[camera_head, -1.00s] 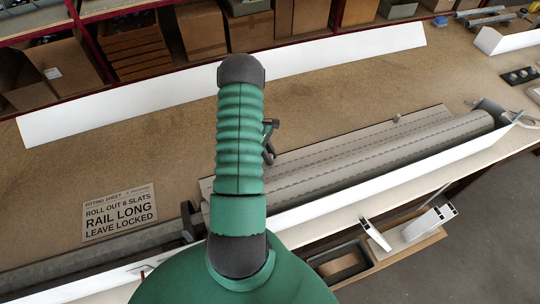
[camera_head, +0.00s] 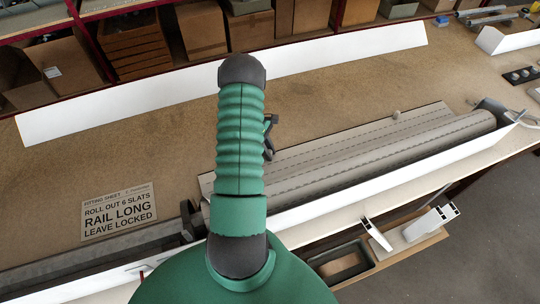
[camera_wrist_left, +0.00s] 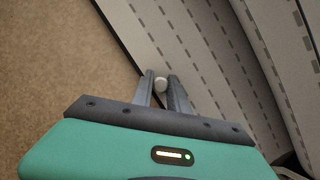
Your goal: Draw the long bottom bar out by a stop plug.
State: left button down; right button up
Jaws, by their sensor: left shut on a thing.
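The long bottom bar (camera_head: 340,138) is the pale outer edge of the grey slatted curtain, which lies partly unrolled from its roll (camera_head: 445,138) in a white box. One small pale stop plug (camera_head: 396,114) stands at the bar's edge on the right. My left gripper (camera_head: 270,122) is at the bar's edge further left, partly hidden behind my green arm. In the left wrist view, its fingers (camera_wrist_left: 160,84) are shut on another pale, round stop plug (camera_wrist_left: 160,82) at the bar's edge. My right gripper is not in view.
A fitting sheet (camera_head: 120,210) lies on the brown bench, reading "roll out 6 slats, rail long, leave locked". A long white profile (camera_head: 230,92) lies along the back. Bench between it and the bar is clear. A tray (camera_head: 342,264) sits below the front edge.

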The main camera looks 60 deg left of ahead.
pick_arm(q)
jog(key=shift+w+r, duration=0.15)
jog(key=shift+w, duration=0.1)
jog(key=c, duration=1.6)
grip_release()
jog(key=shift+o, duration=1.3)
jog(key=shift+d, duration=0.1)
jog(key=shift+o, duration=0.3)
jog(key=shift+d, duration=0.1)
jog(key=shift+s, duration=0.1)
